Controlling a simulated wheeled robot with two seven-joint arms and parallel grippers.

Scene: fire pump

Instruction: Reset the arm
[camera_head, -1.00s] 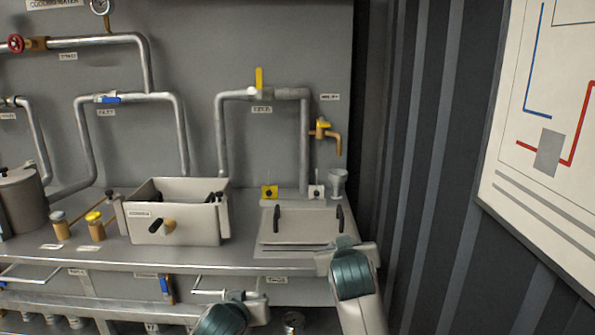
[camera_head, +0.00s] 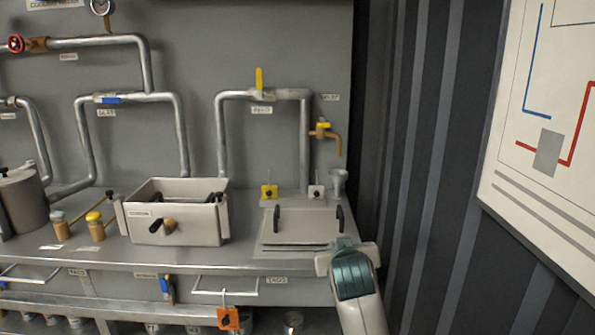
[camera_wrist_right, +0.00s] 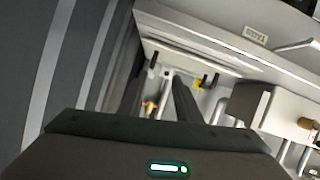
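My right arm (camera_head: 354,285) rises from the lower right in the head view, with a teal joint and light grey links. It overlaps the front right corner of the bench. In the right wrist view my right gripper (camera_wrist_right: 162,78) shows two dark fingers standing apart, with nothing seen between them. Beyond them is the flat grey panel with two black handles. My left arm and left gripper are outside the head view.
A metal bench (camera_head: 200,262) carries an open grey box (camera_head: 175,235), the flat panel with black handles (camera_head: 300,228) and yellow-capped bottles. Grey pipes (camera_head: 305,145) line the wall behind. An orange tag (camera_head: 228,318) hangs below the bench. A ribbed dark wall (camera_head: 440,170) stands at right.

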